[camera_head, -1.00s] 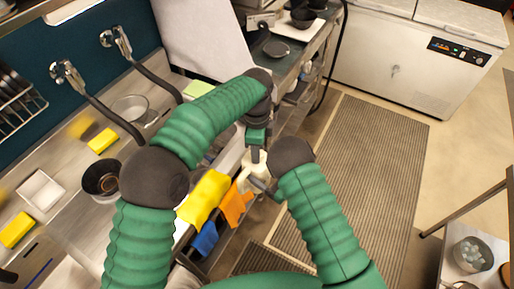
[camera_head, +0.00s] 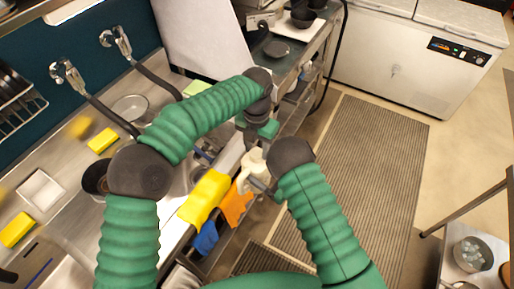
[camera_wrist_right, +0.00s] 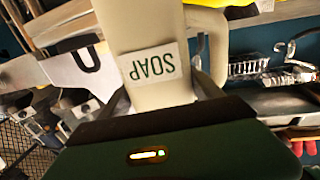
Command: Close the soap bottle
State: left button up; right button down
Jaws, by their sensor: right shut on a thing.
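The cream soap bottle (camera_head: 252,163) is held over the front edge of the sink counter, between my two arms. In the right wrist view the bottle (camera_wrist_right: 155,80) fills the upper middle, with a white label reading SOAP upside down. My right gripper (camera_head: 262,187) is shut on the bottle, with one finger on each side of it. My left gripper (camera_head: 250,142) is just above the bottle in the head view. Its dark fingers are small and partly hidden, so their opening is unclear. I cannot make out the bottle's cap or lid.
A yellow cloth (camera_head: 205,197), an orange cloth (camera_head: 236,208) and a blue cloth (camera_head: 205,238) hang at the counter's front. Yellow sponges (camera_head: 102,141) lie by the taps (camera_head: 68,73). The floor mat (camera_head: 350,180) to the right is clear.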

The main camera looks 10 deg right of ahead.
pick_arm(q)
jog(key=o, duration=0.4)
jog(key=shift+s+r, duration=0.1)
jog(key=shift+r, duration=2.15)
jog(key=shift+c, duration=0.6)
